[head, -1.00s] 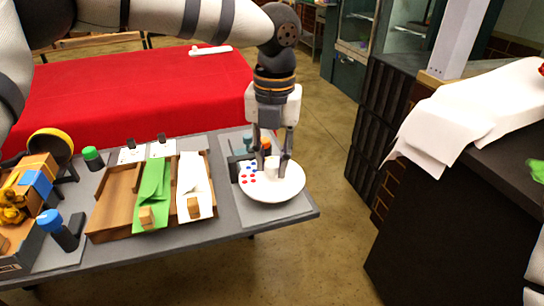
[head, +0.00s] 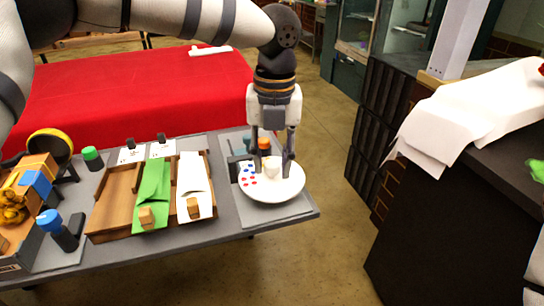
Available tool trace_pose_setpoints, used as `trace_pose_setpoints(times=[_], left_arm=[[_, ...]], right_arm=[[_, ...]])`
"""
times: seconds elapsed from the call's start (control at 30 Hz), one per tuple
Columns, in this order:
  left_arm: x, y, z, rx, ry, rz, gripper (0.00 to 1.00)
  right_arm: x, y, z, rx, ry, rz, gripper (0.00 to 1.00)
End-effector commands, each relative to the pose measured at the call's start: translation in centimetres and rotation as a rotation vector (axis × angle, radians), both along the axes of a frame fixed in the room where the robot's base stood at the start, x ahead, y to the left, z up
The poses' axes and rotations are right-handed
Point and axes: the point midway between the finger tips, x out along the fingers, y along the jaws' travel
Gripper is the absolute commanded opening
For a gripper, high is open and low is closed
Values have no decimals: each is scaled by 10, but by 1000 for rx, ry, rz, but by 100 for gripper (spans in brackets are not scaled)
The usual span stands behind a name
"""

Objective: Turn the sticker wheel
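The sticker wheel (head: 272,190) is a round white disc with red and blue dots on its left part. It lies on a grey plate at the right end of the grey table. A small pale knob (head: 271,166) stands up near its middle. My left gripper (head: 272,172) points straight down over the wheel, with its fingers spread on either side of the knob. Gaps show between the fingers and the knob, so the gripper is open.
A wooden tray (head: 112,205) with green and white paper strips stands left of the wheel. An orange-capped item (head: 264,144) stands just behind the wheel. Green-capped (head: 92,157) and blue-capped (head: 58,230) bottles stand further left. A dark counter with white paper (head: 470,115) is at right.

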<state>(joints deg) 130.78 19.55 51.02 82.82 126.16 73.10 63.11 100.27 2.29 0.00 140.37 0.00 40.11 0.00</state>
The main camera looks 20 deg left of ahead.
Motion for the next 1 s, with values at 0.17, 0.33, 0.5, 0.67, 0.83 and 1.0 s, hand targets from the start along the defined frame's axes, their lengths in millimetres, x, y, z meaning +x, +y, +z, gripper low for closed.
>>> trace_pose_setpoints(times=[0.17,0.33,0.5,0.67,0.83,1.0], left_arm=[[1,0,0,1,-2,0,45],[1,0,4,0,-4,0,45],[2,-1,38,-1,-9,1,45],[2,-2,82,0,-7,2,45],[2,-2,112,1,-4,1,45],[1,-2,121,0,-1,-1,45]], right_arm=[[0,0,0,0,0,0,100],[0,0,0,0,0,0,100],[0,0,0,0,-1,0,100],[0,0,0,0,-1,0,100],[0,0,0,0,-1,0,100],[0,0,0,0,0,0,100]])
